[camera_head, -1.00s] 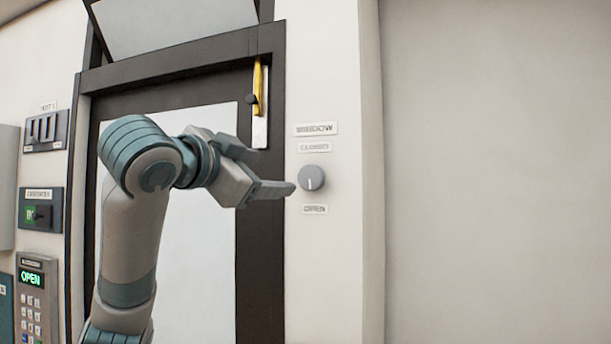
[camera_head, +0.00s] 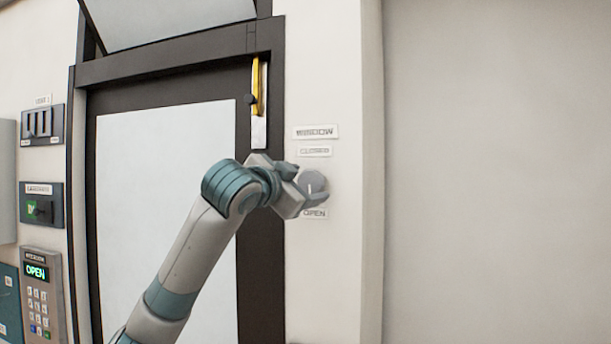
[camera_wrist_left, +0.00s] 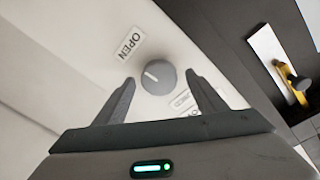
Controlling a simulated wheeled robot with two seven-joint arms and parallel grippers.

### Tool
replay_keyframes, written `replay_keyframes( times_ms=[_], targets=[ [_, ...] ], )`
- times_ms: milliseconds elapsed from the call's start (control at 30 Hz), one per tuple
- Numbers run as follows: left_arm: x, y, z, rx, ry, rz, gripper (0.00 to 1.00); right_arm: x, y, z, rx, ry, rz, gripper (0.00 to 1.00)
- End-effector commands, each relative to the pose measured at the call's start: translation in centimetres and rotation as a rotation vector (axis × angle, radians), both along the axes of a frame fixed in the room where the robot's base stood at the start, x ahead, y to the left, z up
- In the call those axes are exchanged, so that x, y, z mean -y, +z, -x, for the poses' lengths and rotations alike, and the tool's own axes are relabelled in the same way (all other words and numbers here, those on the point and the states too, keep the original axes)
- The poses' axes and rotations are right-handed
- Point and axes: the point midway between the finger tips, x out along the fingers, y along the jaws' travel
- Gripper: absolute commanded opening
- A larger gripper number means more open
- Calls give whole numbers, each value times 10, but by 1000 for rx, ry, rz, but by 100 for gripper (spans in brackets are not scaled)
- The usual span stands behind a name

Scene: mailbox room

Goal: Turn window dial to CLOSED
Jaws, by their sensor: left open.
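The window dial (camera_head: 312,181) is a round grey knob on the white wall, right of the dark frame. A CLOSED label (camera_head: 314,151) is above it and an OPEN label (camera_head: 314,213) below. In the left wrist view the dial (camera_wrist_left: 158,77) has a white mark on the side towards the OPEN label (camera_wrist_left: 125,46). My left gripper (camera_head: 307,181) is open at the dial. In the wrist view its fingers (camera_wrist_left: 161,82) stand on either side of the dial with visible gaps. The lower finger hides part of the dial in the head view. My right gripper is not in view.
A dark-framed window (camera_head: 175,130) with a yellow handle (camera_head: 258,88) is left of the dial. A keypad (camera_head: 42,300) reading OPEN and switch panels (camera_head: 42,125) are at the far left. The wall right of the dial is bare.

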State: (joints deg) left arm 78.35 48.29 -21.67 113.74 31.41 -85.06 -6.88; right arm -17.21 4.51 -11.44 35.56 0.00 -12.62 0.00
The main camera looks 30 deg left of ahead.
Motion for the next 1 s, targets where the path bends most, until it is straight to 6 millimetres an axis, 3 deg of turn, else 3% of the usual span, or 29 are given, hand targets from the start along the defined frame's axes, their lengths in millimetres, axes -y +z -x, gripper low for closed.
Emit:
replay_keyframes(
  times_ms=[400, 600, 1000],
  targets=[
    [-1, 0, -6, 1, 0, -1, 65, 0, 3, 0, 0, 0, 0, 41],
    [-1, 0, -6, 1, 1, -1, 23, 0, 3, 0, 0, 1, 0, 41],
    [0, -2, -6, 9, 0, 38, 24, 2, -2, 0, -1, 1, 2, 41]
  ],
)
